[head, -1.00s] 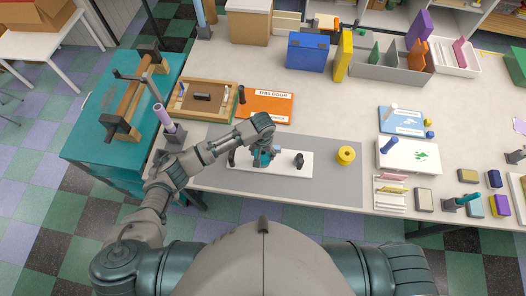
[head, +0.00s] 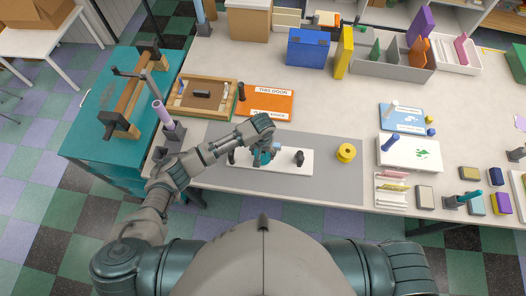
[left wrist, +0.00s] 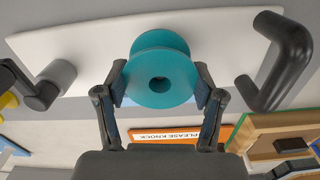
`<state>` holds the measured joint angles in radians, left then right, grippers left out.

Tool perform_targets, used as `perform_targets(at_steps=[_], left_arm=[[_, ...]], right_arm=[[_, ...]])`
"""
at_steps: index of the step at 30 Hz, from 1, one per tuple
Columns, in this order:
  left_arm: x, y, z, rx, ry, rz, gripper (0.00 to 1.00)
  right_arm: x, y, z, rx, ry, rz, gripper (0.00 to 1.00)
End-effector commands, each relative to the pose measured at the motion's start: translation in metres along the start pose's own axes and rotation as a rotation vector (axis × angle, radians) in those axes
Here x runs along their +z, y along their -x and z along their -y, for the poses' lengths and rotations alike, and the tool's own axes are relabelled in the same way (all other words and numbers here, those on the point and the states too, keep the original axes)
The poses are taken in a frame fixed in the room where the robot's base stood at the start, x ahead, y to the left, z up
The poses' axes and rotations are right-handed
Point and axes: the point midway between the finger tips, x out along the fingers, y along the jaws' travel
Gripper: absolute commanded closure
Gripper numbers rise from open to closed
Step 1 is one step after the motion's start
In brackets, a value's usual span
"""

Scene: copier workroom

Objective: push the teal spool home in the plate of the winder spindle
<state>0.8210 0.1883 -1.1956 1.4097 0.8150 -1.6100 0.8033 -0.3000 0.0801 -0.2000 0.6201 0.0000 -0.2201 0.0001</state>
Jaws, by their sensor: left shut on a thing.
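The teal spool (left wrist: 160,75) sits between the two fingers of my left gripper (left wrist: 160,97), which is shut on it. In the left wrist view its round flange and dark centre hole face the camera. In the head view the spool (head: 264,158) is partly hidden by my left gripper (head: 262,155). The spool is over the white plate (head: 236,182) of the winder, between its two dark end parts. The spindle is hidden, and I cannot tell how far the spool is seated. My right gripper is not in view.
A black bent handle (left wrist: 285,65) stands right of the spool in the left wrist view, and a grey cylinder (left wrist: 55,80) with a black crank stands left. In the head view a yellow spool (head: 346,152) lies on the grey mat (head: 340,185), and an orange sign (head: 268,104) lies behind.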

Motion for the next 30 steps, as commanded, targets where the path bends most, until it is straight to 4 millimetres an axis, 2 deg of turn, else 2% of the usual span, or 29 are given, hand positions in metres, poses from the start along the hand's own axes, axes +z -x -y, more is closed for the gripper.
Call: perform_targets(at_steps=[14, 15, 17, 18, 27, 30], left_arm=[[0.000, -0.013, 0.000, 0.001, 0.000, 0.001, 0.64], [0.000, -0.012, 0.000, 0.001, 0.000, 0.000, 0.22], [0.000, -0.012, 0.000, 0.000, 0.000, 0.000, 0.07], [0.000, -0.012, 0.000, 0.000, 0.000, 0.000, 0.03], [0.000, -0.011, 0.000, 0.000, 0.000, 0.000, 0.03], [0.000, -0.006, 0.000, 0.001, 0.000, -0.001, 0.03]], right_arm=[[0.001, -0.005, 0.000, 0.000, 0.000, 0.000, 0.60], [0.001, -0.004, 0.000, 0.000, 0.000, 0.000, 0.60], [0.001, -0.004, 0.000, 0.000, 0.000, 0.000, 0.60], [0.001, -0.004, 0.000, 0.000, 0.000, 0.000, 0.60], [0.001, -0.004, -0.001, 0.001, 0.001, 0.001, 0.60], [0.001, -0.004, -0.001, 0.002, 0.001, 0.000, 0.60]])
